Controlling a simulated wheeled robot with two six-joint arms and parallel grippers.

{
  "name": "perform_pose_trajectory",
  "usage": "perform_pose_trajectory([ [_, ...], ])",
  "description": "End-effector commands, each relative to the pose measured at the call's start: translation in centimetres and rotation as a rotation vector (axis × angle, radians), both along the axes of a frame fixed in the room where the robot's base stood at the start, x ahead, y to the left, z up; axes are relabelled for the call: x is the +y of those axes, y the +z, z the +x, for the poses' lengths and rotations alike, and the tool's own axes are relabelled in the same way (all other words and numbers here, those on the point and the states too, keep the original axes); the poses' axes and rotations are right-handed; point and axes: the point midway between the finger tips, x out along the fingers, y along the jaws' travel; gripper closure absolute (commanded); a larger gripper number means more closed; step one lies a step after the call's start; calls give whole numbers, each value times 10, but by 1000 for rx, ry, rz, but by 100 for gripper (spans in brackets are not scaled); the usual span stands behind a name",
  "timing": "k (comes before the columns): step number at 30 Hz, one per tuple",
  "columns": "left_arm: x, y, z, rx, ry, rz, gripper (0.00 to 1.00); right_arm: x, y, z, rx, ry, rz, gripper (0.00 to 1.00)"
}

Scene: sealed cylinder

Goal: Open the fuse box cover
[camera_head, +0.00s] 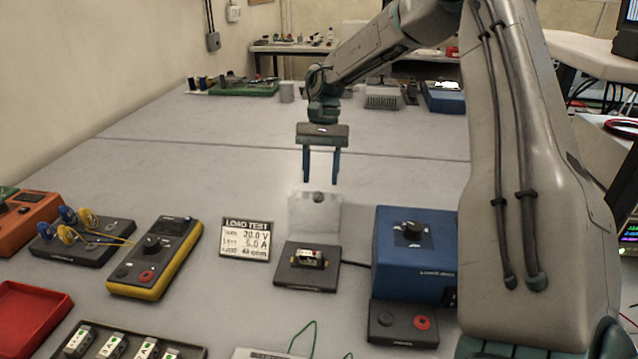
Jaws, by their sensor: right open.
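The fuse box (300,280) is a small dark base on the table in the middle of the view, with a light-coloured fuse in a brass-looking holder (308,258) exposed on top. Its clear cover (313,222) stands raised at the back edge of the base, with a small grey knob (319,197) near its top edge. My right gripper (321,182) points down just above and behind the cover's top. Its two blue fingers are apart with nothing between them; no contact with the knob is visible. My left gripper is out of view.
A blue power unit (415,250) stands close to the right of the fuse box. A "LOAD TEST" sign (245,239) and a yellow meter (155,258) are to the left. A tray of fuses (115,345) lies in front left. The table behind is mostly clear.

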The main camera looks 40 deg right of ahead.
Motion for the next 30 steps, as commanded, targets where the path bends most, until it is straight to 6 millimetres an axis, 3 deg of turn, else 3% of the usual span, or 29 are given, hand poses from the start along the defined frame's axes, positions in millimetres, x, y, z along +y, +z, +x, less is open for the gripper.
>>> perform_pose_trajectory([
  [7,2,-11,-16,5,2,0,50,9,-29,-8,2,0,1,54],
  [18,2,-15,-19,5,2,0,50,11,-35,-9,0,0,0,54],
  [25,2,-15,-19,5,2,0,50,11,-34,-9,0,0,0,99],
  [30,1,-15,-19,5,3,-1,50,11,-34,-10,1,0,1,100],
])
